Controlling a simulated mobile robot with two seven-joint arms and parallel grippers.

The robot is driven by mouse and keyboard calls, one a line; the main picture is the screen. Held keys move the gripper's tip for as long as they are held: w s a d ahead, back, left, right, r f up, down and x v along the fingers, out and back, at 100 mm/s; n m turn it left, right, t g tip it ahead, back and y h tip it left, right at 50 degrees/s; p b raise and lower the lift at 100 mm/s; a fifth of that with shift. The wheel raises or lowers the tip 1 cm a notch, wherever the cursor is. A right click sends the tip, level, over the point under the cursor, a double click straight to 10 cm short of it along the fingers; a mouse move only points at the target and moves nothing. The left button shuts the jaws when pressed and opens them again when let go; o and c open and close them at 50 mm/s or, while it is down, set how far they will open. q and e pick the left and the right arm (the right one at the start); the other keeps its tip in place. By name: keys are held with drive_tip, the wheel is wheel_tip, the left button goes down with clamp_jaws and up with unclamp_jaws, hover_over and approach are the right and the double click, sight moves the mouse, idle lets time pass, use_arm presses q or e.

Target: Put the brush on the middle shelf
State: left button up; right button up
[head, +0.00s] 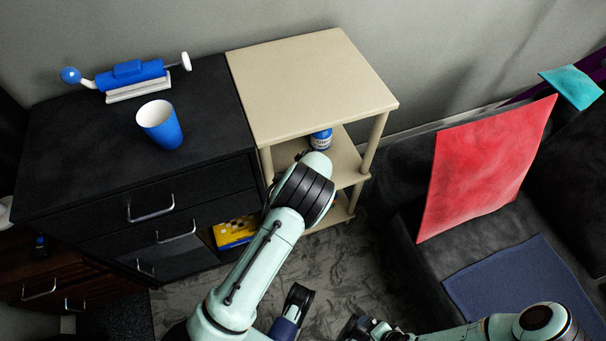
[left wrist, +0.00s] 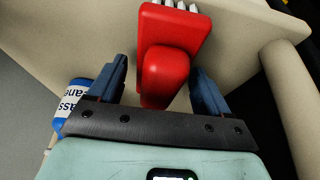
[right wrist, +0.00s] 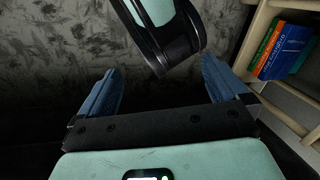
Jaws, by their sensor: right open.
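The red brush (left wrist: 165,75) with white bristles shows in the left wrist view, lying at the beige shelf surface (left wrist: 235,60). My left gripper (left wrist: 159,78) has its fingers either side of it, with narrow gaps visible beside the handle. In the head view, my left arm reaches to the middle shelf (head: 346,160) of the beige rack; its wrist hides the fingers and brush there. My right gripper (right wrist: 162,85) is open and empty, low over the floor, away from the rack.
A blue-labelled cleaner bottle (head: 321,139) stands on the middle shelf, close to my left fingers; it also shows in the left wrist view (left wrist: 72,103). The rack's top (head: 310,80) is bare. A black cabinet (head: 80,150) stands left, a dark sofa (head: 400,190) right.

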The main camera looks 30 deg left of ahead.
use_arm(q)
drive_tip(key=shift+r, duration=0.15)
use_arm(e)
drive_tip(key=shift+s+r, duration=0.1)
use_arm(q)
drive_tip(key=shift+d+r, duration=0.1)
drive_tip(key=shift+r, duration=0.25)
drive_tip(key=p+v, duration=0.3)
drive_tip(key=v, duration=0.7)
drive_tip(key=shift+s+r, duration=0.1)
drive_tip(key=shift+r, duration=0.2)
drive_tip(key=shift+s+d+r, duration=0.15)
drive_tip(key=shift+r, duration=0.2)
use_arm(e)
drive_tip(key=shift+g+y, duration=0.3)
drive_tip(key=shift+g, duration=0.4)
drive_tip(key=s+r, duration=0.1)
drive_tip(key=s+a+r, duration=0.1)
drive_tip(key=s+r, duration=0.1)
drive_tip(key=s, duration=0.1)
drive_tip(key=shift+a+r, duration=0.35)
drive_tip(key=shift+a, duration=0.05)
